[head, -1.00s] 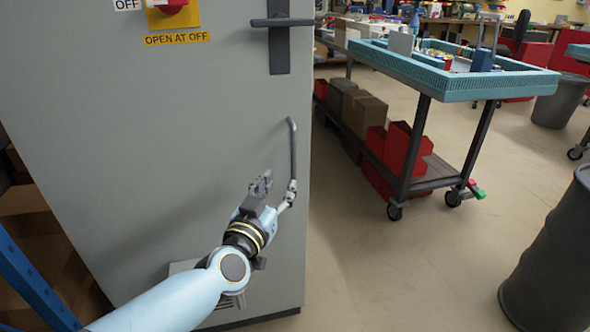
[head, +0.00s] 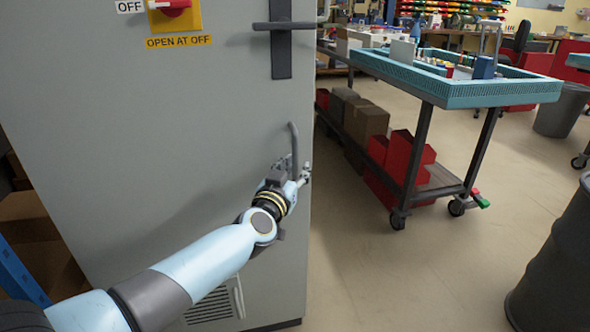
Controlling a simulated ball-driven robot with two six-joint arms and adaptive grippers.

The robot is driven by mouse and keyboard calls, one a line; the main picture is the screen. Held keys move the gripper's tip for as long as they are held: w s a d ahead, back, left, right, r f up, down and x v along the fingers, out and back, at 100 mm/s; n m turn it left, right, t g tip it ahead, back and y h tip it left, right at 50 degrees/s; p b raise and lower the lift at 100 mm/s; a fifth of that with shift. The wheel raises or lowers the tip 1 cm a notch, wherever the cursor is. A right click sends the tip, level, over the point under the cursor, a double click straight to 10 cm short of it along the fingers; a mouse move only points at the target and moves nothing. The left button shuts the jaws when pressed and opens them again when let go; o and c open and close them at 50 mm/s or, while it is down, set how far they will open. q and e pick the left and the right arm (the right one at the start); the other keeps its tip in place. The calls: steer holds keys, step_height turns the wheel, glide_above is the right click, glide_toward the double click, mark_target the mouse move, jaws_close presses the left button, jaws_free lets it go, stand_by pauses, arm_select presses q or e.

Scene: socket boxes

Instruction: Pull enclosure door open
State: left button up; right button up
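The grey enclosure door (head: 150,130) fills the left of the head view and looks shut. A slim vertical grey pull handle (head: 294,142) stands near its right edge. My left gripper (head: 292,174) is at the lower part of this handle. Its fingers look open, one on the left of the bar and one on the right. The lower end of the handle is hidden by the gripper, and I cannot tell whether the fingers touch it. A dark lever latch (head: 283,26) lies level higher on the door. My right gripper is not in view.
A red switch (head: 173,6) and an "OPEN AT OFF" label (head: 179,41) are on the door. A cart with a teal tray top (head: 450,97) stands to the right. A dark drum (head: 560,265) is at the far right. The floor between (head: 400,275) is clear.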

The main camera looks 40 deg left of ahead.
arm_select(q)
jaws_close()
steer(key=shift+d+f, duration=0.1)
stand_by(0.3)
